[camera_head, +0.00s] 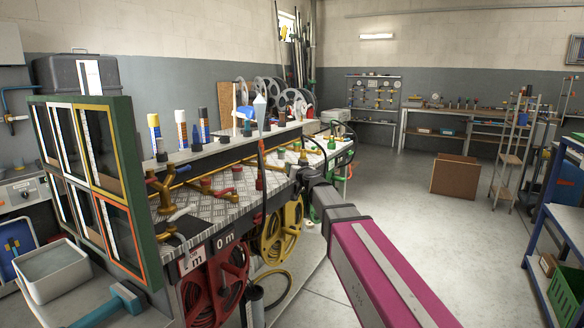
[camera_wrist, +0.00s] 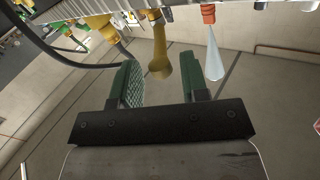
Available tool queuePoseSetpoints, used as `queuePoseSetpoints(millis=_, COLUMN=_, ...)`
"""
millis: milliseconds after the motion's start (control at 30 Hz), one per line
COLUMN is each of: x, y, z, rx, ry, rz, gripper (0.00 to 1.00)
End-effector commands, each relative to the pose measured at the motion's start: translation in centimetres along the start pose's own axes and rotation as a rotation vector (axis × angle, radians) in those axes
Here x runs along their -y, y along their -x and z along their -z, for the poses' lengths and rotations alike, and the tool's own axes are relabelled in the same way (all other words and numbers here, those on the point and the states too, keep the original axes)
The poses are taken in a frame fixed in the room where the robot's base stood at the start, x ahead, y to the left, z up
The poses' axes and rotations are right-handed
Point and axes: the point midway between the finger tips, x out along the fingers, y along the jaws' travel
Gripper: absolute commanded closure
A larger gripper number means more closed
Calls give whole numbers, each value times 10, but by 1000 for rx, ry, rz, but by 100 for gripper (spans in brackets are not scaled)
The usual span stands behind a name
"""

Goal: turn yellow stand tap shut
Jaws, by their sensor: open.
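My gripper (camera_wrist: 157,82) is open, with its two green-padded fingers apart and nothing held between them. In the wrist view a yellow-brass nozzle-like piece (camera_wrist: 159,62) hangs beyond the gap between the fingers; no contact shows. In the head view my arm reaches from the lower right to the bench's right front, where its end partly hides the fittings. A yellow reel (camera_head: 281,234) hangs below the bench front, left of my arm. Several taps stand along the bench top, including a brass one (camera_head: 165,190) at left. I cannot tell which is the yellow stand's tap.
The metal-topped bench (camera_head: 222,207) carries pipes and bottles. A red reel (camera_head: 228,283) hangs under it. A white-tipped nozzle (camera_wrist: 214,58) hangs right of the fingers. A framed green panel (camera_head: 130,150) stands left.

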Motion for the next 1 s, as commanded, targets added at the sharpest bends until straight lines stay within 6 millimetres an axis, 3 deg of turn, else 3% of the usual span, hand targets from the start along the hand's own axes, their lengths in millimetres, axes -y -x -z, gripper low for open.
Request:
queuePoseSetpoints(millis=100, x=0, y=29, z=0, rx=0, ry=0, rz=-1, gripper=59)
queuePoseSetpoints(millis=300, x=0, y=62, z=0, rx=0, ry=0, rz=0, gripper=59)
queuePoseSetpoints(millis=667, x=0, y=69, z=0, rx=0, ry=0, rz=1, gripper=59)
queuePoseSetpoints(millis=767, x=0, y=68, z=0, rx=2, ry=0, rz=3, gripper=85)
queuePoseSetpoints(millis=800, x=0, y=66, z=0, rx=6, ry=1, rz=10, gripper=98)
queuePoseSetpoints(millis=1000, x=-4, y=48, z=0, rx=92, ry=8, rz=118, gripper=100)
